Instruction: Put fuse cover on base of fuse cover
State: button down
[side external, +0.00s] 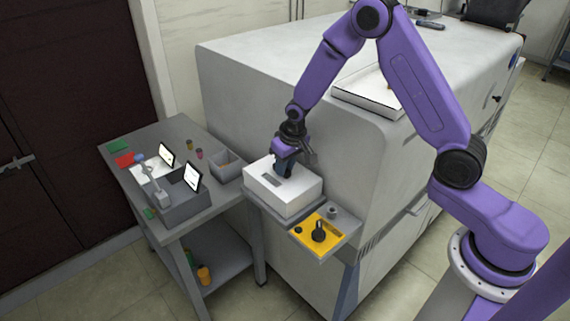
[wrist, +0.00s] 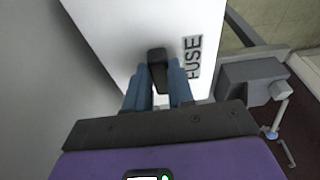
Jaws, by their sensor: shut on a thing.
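The fuse cover (side external: 295,192) is a white box with a grey label on top. It sits at the spark stand, above a small grey ledge beside the big grey machine. In the wrist view the cover (wrist: 115,35) fills the upper middle, with the word FUSE on its label and a black handle (wrist: 157,56). My gripper (side external: 285,166) is on top of the cover from above. In the wrist view its blue fingers (wrist: 158,82) are shut on the black handle. The base of the cover is hidden, and I cannot tell whether the cover touches it.
A yellow panel (side external: 330,236) with a black knob is just in front of the cover. A grey side table (side external: 180,130) at left holds two small screens, a grey box device, an open bin (side external: 228,166) and small coloured items. The large grey machine (side external: 240,75) stands close behind.

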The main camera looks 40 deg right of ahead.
jog(key=shift+f, duration=0.3)
jog(key=c, duration=0.9)
grip_release()
jog(key=v, duration=1.7)
jog(key=s+a+n+g, duration=0.1)
jog(key=s+a+n, duration=0.15)
jog(key=s, duration=0.55)
jog(key=s+a+n, duration=0.2)
jog(key=s+n, duration=0.2)
jog(key=s, duration=0.3)
jog(key=s+d+n, duration=0.2)
jog(key=s+n, duration=0.1)
jog(key=s, duration=0.5)
jog(key=s+d+n+g, duration=0.1)
jog(key=s+n, duration=0.2)
jog(key=s, duration=0.6)
jog(key=shift+d, duration=0.35)
